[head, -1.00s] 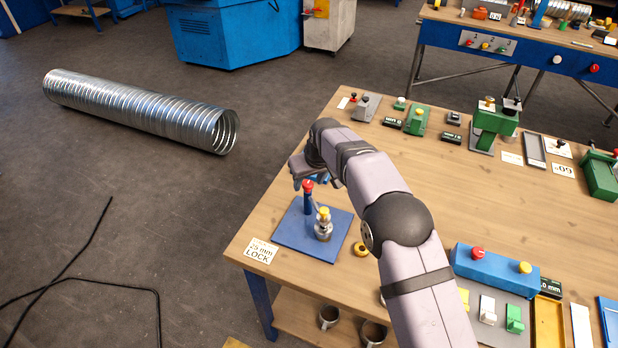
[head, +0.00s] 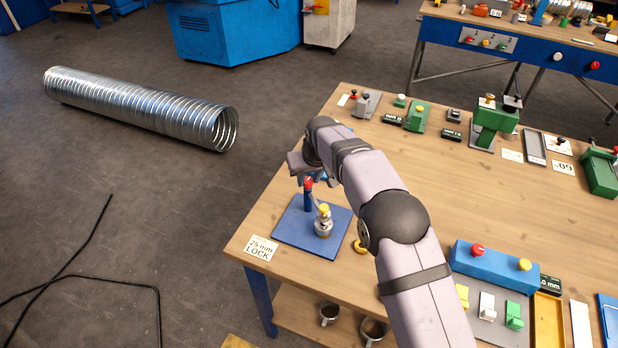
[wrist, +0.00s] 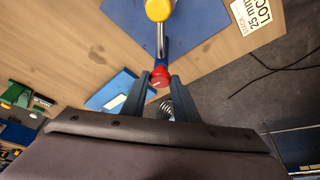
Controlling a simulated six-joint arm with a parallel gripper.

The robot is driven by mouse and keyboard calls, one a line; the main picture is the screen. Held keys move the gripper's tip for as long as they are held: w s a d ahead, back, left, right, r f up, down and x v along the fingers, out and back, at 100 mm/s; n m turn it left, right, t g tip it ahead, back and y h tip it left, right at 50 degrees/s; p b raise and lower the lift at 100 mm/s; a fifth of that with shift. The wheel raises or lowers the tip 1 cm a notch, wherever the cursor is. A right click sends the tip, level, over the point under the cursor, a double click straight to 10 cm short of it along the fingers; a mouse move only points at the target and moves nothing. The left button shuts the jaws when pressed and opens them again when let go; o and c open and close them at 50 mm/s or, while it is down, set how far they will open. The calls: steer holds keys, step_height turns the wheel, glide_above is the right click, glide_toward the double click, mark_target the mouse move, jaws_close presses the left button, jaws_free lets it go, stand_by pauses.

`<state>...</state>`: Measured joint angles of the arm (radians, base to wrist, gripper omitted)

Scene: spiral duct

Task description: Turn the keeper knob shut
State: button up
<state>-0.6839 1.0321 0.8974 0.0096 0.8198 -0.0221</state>
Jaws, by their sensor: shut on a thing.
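A red knob (head: 309,183) tops a blue post on a blue plate (head: 291,228) at the table's near left corner. My gripper (wrist: 159,84) is shut on the red knob (wrist: 161,75), with one dark finger on each side of it. In the head view my wrist hangs over the knob and hides most of the fingers. A metal rod runs from the post to a metal fitting (head: 323,227) with a yellow cap (head: 323,209). The yellow cap (wrist: 158,10) also shows at the top of the wrist view.
A "25 mm LOCK" card (head: 260,249) lies left of the plate, by the table edge. A yellow ring (head: 360,247) lies to the right, close to my arm. A blue block with red and yellow knobs (head: 494,269) stands further right. The table's middle is clear.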

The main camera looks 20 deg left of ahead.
steer(key=m, duration=0.1)
steer(key=m+h, duration=0.1)
steer(key=m, duration=0.1)
steer(key=m+t, duration=0.1)
steer(key=shift+s+a+m, duration=0.1)
steer(key=shift+a+m, duration=0.15)
steer(key=shift+m, duration=0.05)
steer(key=shift+a+r+m+h+p, duration=0.1)
steer(key=shift+m+h+p, duration=0.7)
steer(key=shift+m, duration=0.7)
steer(key=o, duration=1)
steer(key=shift+o, duration=0.2)
steer(key=b+v, duration=0.3)
steer(key=v, duration=0.4)
steer(key=shift+s, duration=0.15)
steer(key=shift+c, duration=0.2)
